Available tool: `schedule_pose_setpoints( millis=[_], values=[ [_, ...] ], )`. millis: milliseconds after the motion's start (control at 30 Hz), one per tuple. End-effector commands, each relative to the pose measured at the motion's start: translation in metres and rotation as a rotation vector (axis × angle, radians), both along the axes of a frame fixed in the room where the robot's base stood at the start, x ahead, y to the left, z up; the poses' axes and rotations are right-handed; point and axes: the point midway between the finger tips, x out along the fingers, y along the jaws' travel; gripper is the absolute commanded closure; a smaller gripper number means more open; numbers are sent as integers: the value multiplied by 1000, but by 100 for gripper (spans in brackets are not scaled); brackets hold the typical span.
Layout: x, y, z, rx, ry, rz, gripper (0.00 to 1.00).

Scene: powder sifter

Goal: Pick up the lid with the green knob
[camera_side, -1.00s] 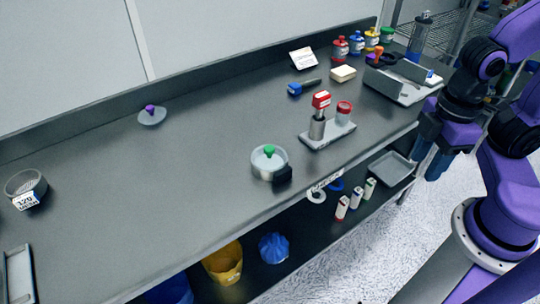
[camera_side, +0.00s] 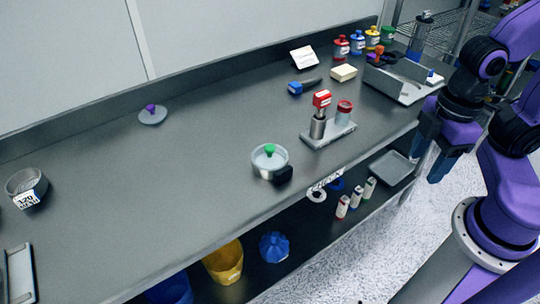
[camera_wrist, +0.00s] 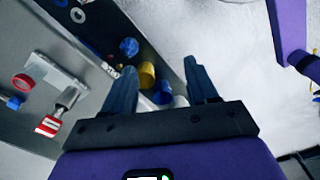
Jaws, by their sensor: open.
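The lid with the green knob (camera_side: 270,150) sits on a round, clear-walled container (camera_side: 264,171) near the front edge of the bench. A dark block is on the container's front right side. A second lid with a purple knob (camera_side: 152,116) lies farther back and left on the bench. The green-knob lid cannot be made out in the wrist view.
A stand with a red-topped tool (camera_side: 328,132) is on the bench between the lid and my gripper. A grey tray device (camera_side: 400,85) stands at the right end. A mesh sieve (camera_side: 26,188) is at the far left. The bench left of the container is clear.

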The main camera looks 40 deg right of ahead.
Motion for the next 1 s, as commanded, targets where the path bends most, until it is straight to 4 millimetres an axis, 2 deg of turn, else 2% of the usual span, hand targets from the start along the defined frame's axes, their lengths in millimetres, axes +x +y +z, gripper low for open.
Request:
schedule_pose_setpoints(
  millis=[167, 367, 700, 1000],
  values=[
    [20, 13, 0, -67, -12, 65, 42],
    [68, 48, -3, -237, -40, 227, 42],
    [138, 124, -12, -550, -76, 496, 42],
    [178, 197, -25, -835, -92, 708, 42]
  ],
)
